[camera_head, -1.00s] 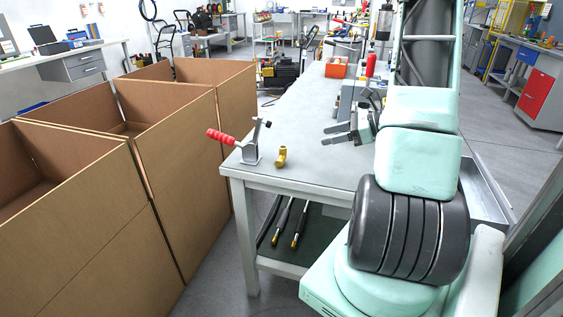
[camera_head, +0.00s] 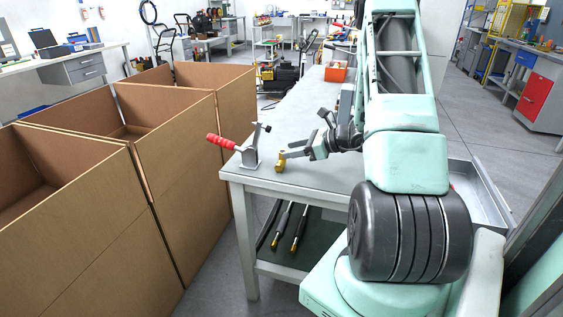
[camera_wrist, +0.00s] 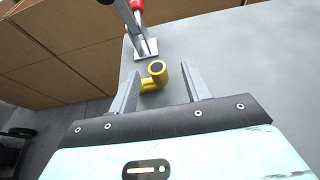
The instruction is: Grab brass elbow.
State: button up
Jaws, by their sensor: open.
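The brass elbow (camera_head: 281,161) stands on the grey table (camera_head: 262,180) near its front left corner. My gripper (camera_head: 290,152) is open and reaches in from the right at the elbow. In the wrist view my gripper (camera_wrist: 158,82) shows both fingers apart, one on each side of the elbow.
A toggle clamp with a red handle (camera_head: 222,142) stands just left of the elbow; its base (camera_wrist: 147,47) is just beyond the fingertips in the wrist view. Large open cardboard boxes (camera_head: 180,150) stand left of the table. An orange bin (camera_head: 336,71) sits at the table's far end.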

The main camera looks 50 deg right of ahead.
aim_at(281, 161)
jog(key=shift+x, duration=1.95)
jog(key=shift+s+a, duration=0.15)
jog(key=shift+a, duration=0.05)
grip_shut()
